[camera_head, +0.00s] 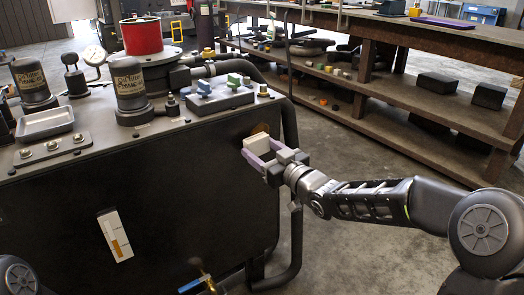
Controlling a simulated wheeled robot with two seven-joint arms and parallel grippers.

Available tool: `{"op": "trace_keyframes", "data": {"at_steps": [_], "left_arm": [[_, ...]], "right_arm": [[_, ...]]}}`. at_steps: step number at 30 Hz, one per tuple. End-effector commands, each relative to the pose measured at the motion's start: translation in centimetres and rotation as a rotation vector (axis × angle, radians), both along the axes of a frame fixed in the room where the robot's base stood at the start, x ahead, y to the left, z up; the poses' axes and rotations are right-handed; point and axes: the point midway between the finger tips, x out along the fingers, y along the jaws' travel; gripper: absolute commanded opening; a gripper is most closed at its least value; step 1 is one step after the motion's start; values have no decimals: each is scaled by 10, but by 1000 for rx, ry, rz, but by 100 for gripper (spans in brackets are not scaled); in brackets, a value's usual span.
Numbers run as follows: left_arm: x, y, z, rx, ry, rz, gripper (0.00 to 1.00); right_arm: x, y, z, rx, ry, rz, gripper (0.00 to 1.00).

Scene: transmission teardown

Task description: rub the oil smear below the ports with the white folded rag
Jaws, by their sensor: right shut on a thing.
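The white folded rag (257,143) is held against or just in front of the dark front face of the large housing (170,185), near its upper right corner. My right gripper (258,156), with purple fingers, is shut on the rag. A brown oil smear (261,129) shows just above the rag, partly hidden by it. I cannot tell if the rag touches the face. Green and blue capped ports (220,97) sit on the housing's top, up and left of the smear. My left gripper is not in view.
A black pipe (290,125) curves down the housing's right edge, close to my right gripper. A gauge label (115,235) is on the front face. A blue-handled valve (200,281) sticks out below.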

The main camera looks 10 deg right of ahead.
Motion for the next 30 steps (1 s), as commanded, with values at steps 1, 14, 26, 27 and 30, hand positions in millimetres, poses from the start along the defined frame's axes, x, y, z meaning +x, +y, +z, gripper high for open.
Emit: {"op": "trace_keyframes", "data": {"at_steps": [1, 14, 26, 27, 30], "left_arm": [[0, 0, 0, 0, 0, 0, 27], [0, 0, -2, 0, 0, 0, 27], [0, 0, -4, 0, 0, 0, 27], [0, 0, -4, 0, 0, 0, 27], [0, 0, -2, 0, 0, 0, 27]], "right_arm": [[1, 1, 0, 0, 0, 0, 30], [9, 4, 0, 0, -1, 0, 30], [16, 7, 0, 0, -1, 0, 30], [17, 7, 0, 0, -1, 0, 30], [17, 6, 1, 0, -1, 0, 30]]}}
